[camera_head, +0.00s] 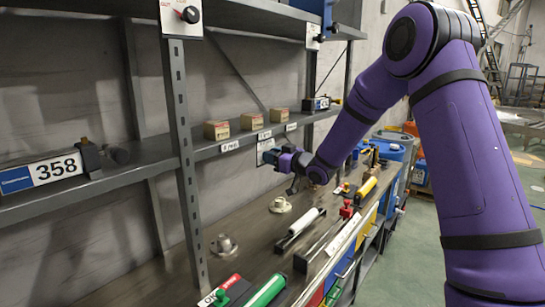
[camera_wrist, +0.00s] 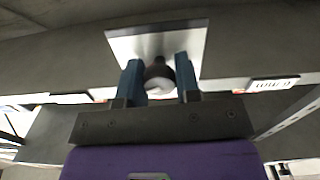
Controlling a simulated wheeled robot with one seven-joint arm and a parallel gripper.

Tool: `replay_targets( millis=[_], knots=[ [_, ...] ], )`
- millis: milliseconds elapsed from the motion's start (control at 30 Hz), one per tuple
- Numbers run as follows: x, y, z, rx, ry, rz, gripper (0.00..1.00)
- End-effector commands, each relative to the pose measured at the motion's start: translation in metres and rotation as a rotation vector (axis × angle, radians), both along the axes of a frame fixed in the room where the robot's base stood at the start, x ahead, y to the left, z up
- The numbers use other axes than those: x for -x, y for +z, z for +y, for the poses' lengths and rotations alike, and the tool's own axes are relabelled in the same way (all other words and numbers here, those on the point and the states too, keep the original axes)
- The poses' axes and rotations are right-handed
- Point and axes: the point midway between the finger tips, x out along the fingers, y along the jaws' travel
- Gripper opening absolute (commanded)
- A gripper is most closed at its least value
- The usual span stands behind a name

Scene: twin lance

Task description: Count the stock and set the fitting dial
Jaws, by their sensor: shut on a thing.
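Three small tan boxes stand in a row on the middle shelf: the left box (camera_head: 217,130), the middle box (camera_head: 252,121) and the right box (camera_head: 279,115). A dial plate (camera_head: 265,150) shows below the shelf edge, partly hidden by my gripper (camera_head: 279,158). In the wrist view, my gripper (camera_wrist: 159,68) has its two blue fingers on either side of a dark round knob (camera_wrist: 158,72) in front of the pale plate (camera_wrist: 120,43). It is shut on that knob. The knob's pointer and any plate markings are not readable. Another dial (camera_head: 188,14) is on the left post.
White labels line the shelf edge (camera_head: 155,150), one also in the wrist view (camera_wrist: 272,84). A "358" plate (camera_head: 40,173) is at far left. The bench below holds flanged fittings (camera_head: 280,205), a white-and-black cylinder (camera_head: 303,222), a green cylinder (camera_head: 265,292) and a yellow one (camera_head: 366,187).

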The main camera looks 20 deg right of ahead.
Motion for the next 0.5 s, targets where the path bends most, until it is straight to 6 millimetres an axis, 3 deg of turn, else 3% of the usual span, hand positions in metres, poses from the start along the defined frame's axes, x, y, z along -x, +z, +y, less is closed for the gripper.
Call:
replay_targets(
  millis=[367,400,500],
  knots=[
    [0.0006,-0.0023,-0.0007,-0.002,-0.001,0.008,0.07],
    [0.0006,-0.0024,-0.0007,-0.002,-0.001,0.008,0.40],
    [0.0004,-0.0018,-0.0006,-0.002,-0.001,0.006,0.57]
  ],
)
